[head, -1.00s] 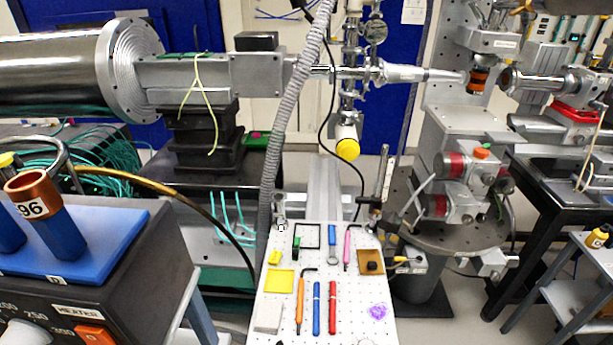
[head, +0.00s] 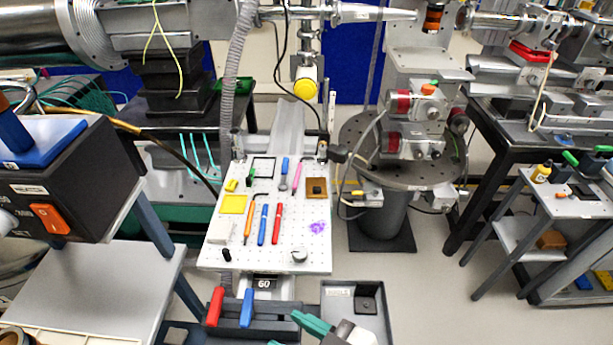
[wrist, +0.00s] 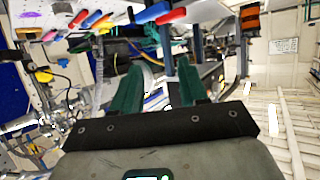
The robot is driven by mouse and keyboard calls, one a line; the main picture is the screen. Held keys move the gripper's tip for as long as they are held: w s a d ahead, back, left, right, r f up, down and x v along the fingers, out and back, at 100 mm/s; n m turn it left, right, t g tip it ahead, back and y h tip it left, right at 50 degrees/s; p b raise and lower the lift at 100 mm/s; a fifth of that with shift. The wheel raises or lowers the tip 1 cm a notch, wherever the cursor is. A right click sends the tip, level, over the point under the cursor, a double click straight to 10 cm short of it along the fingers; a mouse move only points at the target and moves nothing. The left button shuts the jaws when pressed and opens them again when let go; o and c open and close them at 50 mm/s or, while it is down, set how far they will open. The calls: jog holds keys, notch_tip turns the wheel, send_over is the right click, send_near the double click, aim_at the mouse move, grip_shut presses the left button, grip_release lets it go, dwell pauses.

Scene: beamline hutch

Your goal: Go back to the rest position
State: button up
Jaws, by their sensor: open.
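My gripper (head: 284,330) shows at the bottom edge of the head view, with green fingers and part of a pale grey body. In the wrist view my gripper (wrist: 160,66) has its two green fingers apart, with nothing held between them. In the head view it is in front of the white perforated board (head: 270,262), close to the red-handled tool (head: 215,306), the blue-handled tool (head: 247,307) and the grey tray (head: 338,292). I cannot tell whether it touches any of them.
The board carries pens, a yellow square (head: 233,204) and other small items. A black control box (head: 85,190) stands at left. A round metal stage (head: 405,175) stands behind, right of the board. A small shelf cart (head: 520,240) is at right. Bare floor (head: 435,285) lies between.

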jog(key=s+d+f+m+g+h, duration=0.1)
jog(key=d+f+m+h, duration=0.25)
jog(key=d+f, duration=0.45)
jog(key=d+f+m+g+h, duration=0.1)
jog(key=d+f+m+h, duration=0.3)
jog(key=d, duration=0.6)
jog(key=s+d+f+m+g+h, duration=0.3)
jog(key=s+d+f, duration=0.4)
jog(key=s+d, duration=0.3)
jog(key=shift+s+d+m+g, duration=0.2)
jog(key=shift+m+g, duration=0.15)
jog(key=shift+g, duration=0.55)
jog(key=shift+o, duration=0.3)
jog(key=shift+h, duration=0.25)
